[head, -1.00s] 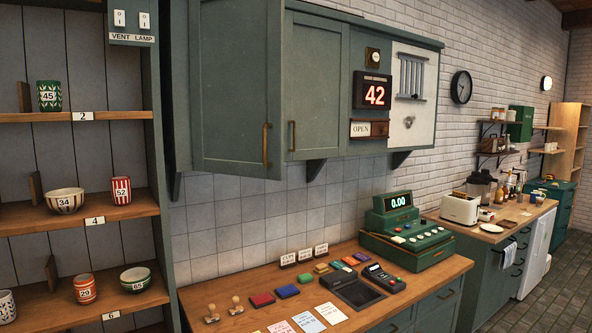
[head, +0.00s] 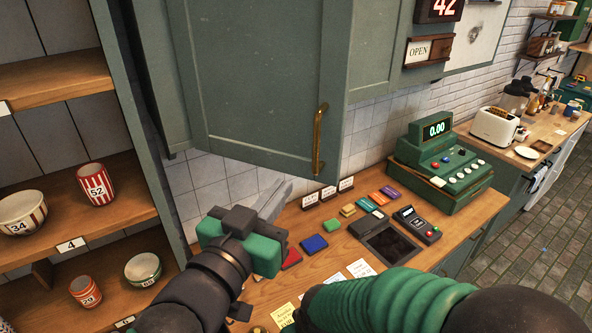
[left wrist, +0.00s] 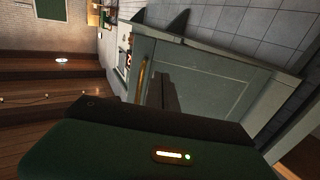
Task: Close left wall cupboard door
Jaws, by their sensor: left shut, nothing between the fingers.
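The left wall cupboard door (head: 255,75) is grey-green and stands open, swung out from the cupboard in the upper middle of the head view. Its brass handle (head: 319,140) is near its free edge. My left gripper (head: 274,198) is shut and empty, just below the door's lower edge and left of the handle. I cannot tell whether it touches the door. The left wrist view shows the door (left wrist: 205,85) and its handle (left wrist: 143,78), with dark gripper fingers (left wrist: 163,92) in front. My right arm's green sleeve crosses the lower right; its gripper is out of view.
Open shelves with cups and bowls (head: 97,186) stand close on the left. Below the door, the wooden counter (head: 345,252) holds cards, coloured blocks, a card terminal (head: 417,225) and a green cash register (head: 440,160). A toaster (head: 495,127) stands farther right.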

